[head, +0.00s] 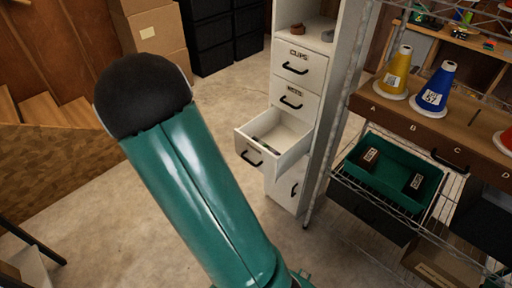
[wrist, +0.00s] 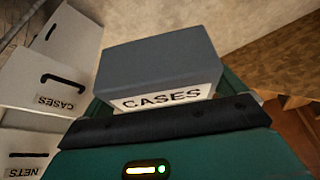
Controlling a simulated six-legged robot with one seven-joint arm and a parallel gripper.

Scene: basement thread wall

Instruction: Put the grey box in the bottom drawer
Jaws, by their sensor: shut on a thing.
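The grey box (wrist: 160,68) with a white CASES label is in my gripper (wrist: 165,122) in the wrist view; the gripper is shut on it. Only one jaw's dark edge shows, below the box. The head view shows neither the box nor the gripper.
The white cabinet (head: 299,68) has closed CLIPS and NETS drawers above the open one. A wire rack (head: 330,130) stands right of it, with thread cones and a green tray (head: 393,157). Cardboard boxes (head: 155,35) and black bins are behind. The concrete floor left of the cabinet is clear.

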